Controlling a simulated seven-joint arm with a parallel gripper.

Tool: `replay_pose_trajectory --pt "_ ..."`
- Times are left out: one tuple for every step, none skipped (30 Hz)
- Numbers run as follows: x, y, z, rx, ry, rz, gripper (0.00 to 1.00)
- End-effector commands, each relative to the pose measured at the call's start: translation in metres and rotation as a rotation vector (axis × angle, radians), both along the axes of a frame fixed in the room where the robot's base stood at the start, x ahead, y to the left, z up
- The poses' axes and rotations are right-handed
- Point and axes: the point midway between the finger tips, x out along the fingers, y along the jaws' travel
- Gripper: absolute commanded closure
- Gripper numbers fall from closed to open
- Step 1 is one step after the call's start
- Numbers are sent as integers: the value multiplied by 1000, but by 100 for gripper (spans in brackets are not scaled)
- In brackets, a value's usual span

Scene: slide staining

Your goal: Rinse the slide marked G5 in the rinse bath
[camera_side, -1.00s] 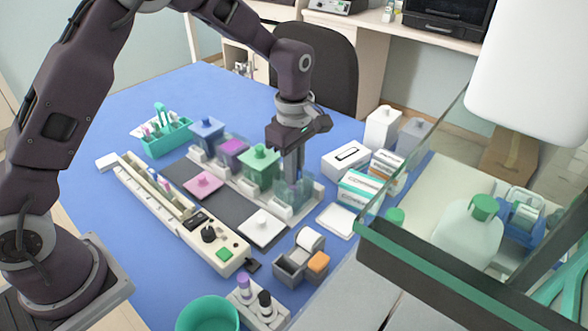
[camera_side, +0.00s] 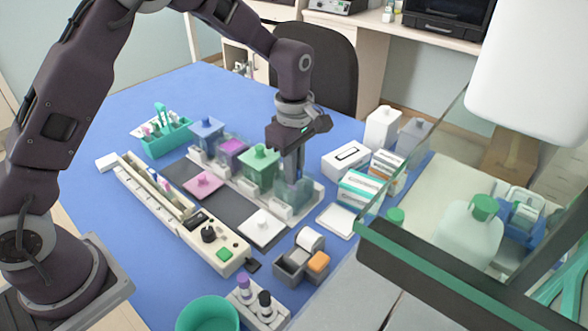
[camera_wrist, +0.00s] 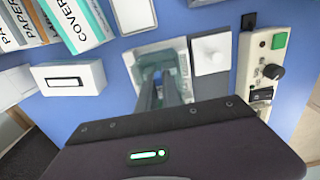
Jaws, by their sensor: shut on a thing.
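My gripper (camera_side: 292,178) points straight down with its fingers inside the clear, uncovered bath (camera_side: 300,198) at the right end of the row of staining jars. In the wrist view the two fingers (camera_wrist: 164,90) reach close together into this bath (camera_wrist: 143,53). The gripper is shut on a slide, which is mostly hidden by the fingers and bath walls; its marking cannot be read. A white lid (camera_side: 262,227) lies flat on the dark mat in front of the bath and also shows in the wrist view (camera_wrist: 210,54).
Left of the bath stand a green-lidded jar (camera_side: 258,165), an uncovered purple jar (camera_side: 233,151) and a blue-lidded jar (camera_side: 207,132). A pink lid (camera_side: 203,184) lies on the mat. A long cream slide holder (camera_side: 170,212) runs in front; boxes (camera_side: 346,158) stand behind right.

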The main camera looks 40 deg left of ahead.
Motion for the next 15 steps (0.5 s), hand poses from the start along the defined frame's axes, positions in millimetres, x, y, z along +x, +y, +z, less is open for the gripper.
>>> replay_pose_trajectory --pt "0 0 0 0 0 0 100" --pt "0 0 0 0 0 0 100" --pt "0 0 0 0 0 0 100" --pt "0 0 1 0 -1 0 100" --pt "0 0 2 0 -1 0 100" --pt "0 0 7 0 -2 0 100" --pt "1 0 11 0 -3 0 100" --pt "1 0 16 -1 -4 0 100" --pt "1 0 23 -1 -5 0 100" --pt "1 0 27 -1 -3 1 100" --pt "1 0 32 -1 -4 1 100" --pt "1 0 39 -1 -4 1 100" --pt "1 0 43 -1 -5 1 100" --pt "1 0 48 -1 -3 1 100" --pt "1 0 54 -1 -4 0 100"
